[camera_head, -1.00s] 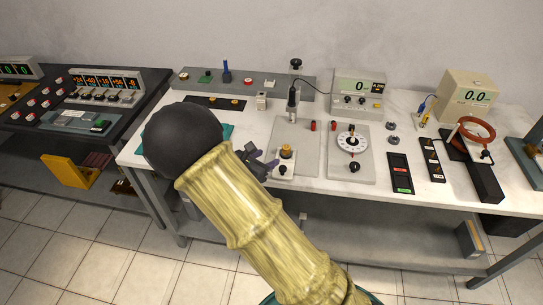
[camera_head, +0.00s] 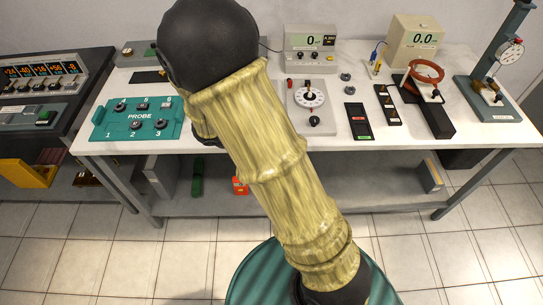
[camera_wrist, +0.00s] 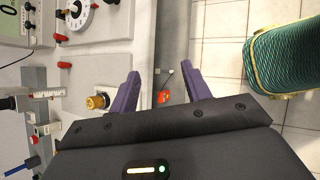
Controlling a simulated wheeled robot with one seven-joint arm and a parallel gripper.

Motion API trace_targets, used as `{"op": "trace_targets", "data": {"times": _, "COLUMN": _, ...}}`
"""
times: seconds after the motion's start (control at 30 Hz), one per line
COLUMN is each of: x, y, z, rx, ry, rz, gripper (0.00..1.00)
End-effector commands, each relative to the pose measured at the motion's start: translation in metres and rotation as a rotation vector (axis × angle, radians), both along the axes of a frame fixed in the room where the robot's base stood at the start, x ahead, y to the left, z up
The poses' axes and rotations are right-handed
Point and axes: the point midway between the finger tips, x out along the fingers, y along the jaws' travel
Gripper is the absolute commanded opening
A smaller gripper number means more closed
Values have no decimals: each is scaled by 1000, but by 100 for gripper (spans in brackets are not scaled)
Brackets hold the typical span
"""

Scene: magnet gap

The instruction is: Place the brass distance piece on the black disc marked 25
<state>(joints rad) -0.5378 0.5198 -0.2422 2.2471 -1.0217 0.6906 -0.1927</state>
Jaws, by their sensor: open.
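The brass distance piece is most likely the small yellow-gold cylinder (camera_wrist: 97,102) in the wrist view, on a pale plate just left of my gripper's left finger. My arm hides that spot in the head view. My gripper (camera_wrist: 160,68) has two purple fingers spread apart with nothing between them; beyond the gap are the bench edge and the floor. The cylinder lies outside the fingers, not between them. I cannot make out a black disc marked 25 in either view. In the head view my gripper is hidden behind my arm.
A teal PROBE tray (camera_head: 137,118) with several dark pieces stands left on the white bench. In the wrist view an orange object (camera_wrist: 164,98) is low down.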

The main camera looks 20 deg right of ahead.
Motion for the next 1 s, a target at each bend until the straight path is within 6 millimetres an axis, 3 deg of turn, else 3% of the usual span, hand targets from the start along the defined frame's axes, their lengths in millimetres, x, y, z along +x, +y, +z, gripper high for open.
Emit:
{"op": "trace_targets", "data": {"times": 0.2, "x": -59, "y": -8, "z": 16, "rx": 371, "ry": -141, "rz": -509, "gripper": 48}}
{"op": "trace_targets", "data": {"times": 0.5, "x": -99, "y": 0, "z": 52, "rx": 771, "ry": -413, "rz": -1141, "gripper": 48}}
{"op": "trace_targets", "data": {"times": 0.67, "x": -104, "y": -1, "z": 60, "rx": 848, "ry": -485, "rz": -1280, "gripper": 48}}
{"op": "trace_targets", "data": {"times": 1.0, "x": -104, "y": 0, "z": 60, "rx": 851, "ry": -486, "rz": -1287, "gripper": 48}}
